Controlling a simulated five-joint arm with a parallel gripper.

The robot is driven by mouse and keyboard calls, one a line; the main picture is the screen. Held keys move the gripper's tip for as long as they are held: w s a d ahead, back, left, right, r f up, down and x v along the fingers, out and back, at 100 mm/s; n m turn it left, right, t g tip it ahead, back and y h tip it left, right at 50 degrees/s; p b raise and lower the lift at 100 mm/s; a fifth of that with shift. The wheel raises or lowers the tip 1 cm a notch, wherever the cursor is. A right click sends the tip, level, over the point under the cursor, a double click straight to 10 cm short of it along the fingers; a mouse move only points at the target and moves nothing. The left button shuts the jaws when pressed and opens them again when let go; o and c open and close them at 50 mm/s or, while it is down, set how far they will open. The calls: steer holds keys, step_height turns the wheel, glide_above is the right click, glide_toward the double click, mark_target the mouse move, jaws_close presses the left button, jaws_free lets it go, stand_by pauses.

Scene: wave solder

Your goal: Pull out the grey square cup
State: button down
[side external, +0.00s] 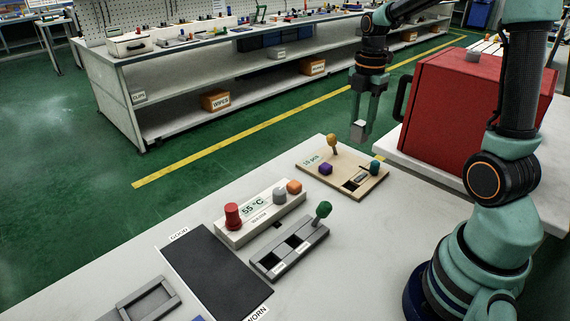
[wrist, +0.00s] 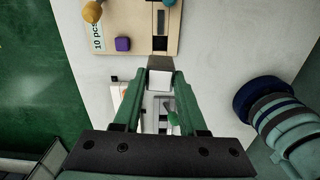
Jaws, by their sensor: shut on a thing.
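My gripper (side external: 362,112) hangs in the air near the far edge of the white table, above and behind the wooden board, pointing down. Its green fingers (wrist: 152,98) are shut on a small grey square piece, which looks like the grey square cup (side external: 357,131); it also shows between the fingertips in the wrist view (wrist: 160,80). The cup is clear of the table and the board. The wooden board (side external: 318,176), labelled 10 pcs, has a dark slot, a yellow knob, a purple cube and a teal knob.
A 55 °C panel (side external: 236,236) with red, grey and orange knobs stands near a grey two-pocket fixture (side external: 287,262) with a green knob. A dark mat (side external: 215,272) lies left of them, beside a grey tray (side external: 148,303). A red box (side external: 458,105) stands at the right.

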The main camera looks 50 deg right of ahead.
step_height(320, 180, down, 8)
stand_by(4.5)
steer(key=shift+f, duration=0.75)
